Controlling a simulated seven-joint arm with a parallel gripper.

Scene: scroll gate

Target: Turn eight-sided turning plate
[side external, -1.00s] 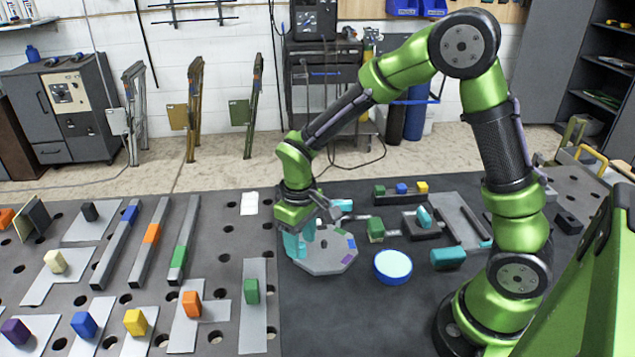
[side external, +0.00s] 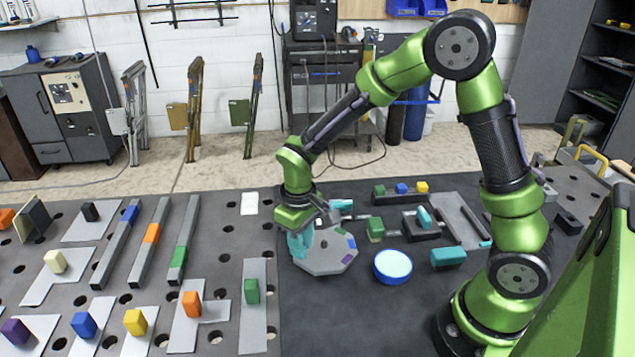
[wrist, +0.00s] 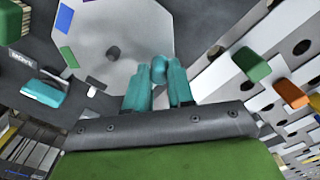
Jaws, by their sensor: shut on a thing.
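The grey eight-sided turning plate (side external: 325,258) lies on the dark mat, with green, blue and purple patches along its rim. It also shows in the wrist view (wrist: 125,45). My gripper (side external: 299,243) is low at the plate's left edge. In the wrist view, my gripper's teal fingers (wrist: 160,90) are shut on a round teal knob (wrist: 159,68) at the plate's edge. In the side view the fingers hide the knob.
A green block (side external: 376,229) stands behind. On the left, a green block (side external: 252,291) and an orange block (side external: 192,304) sit on grey plates.

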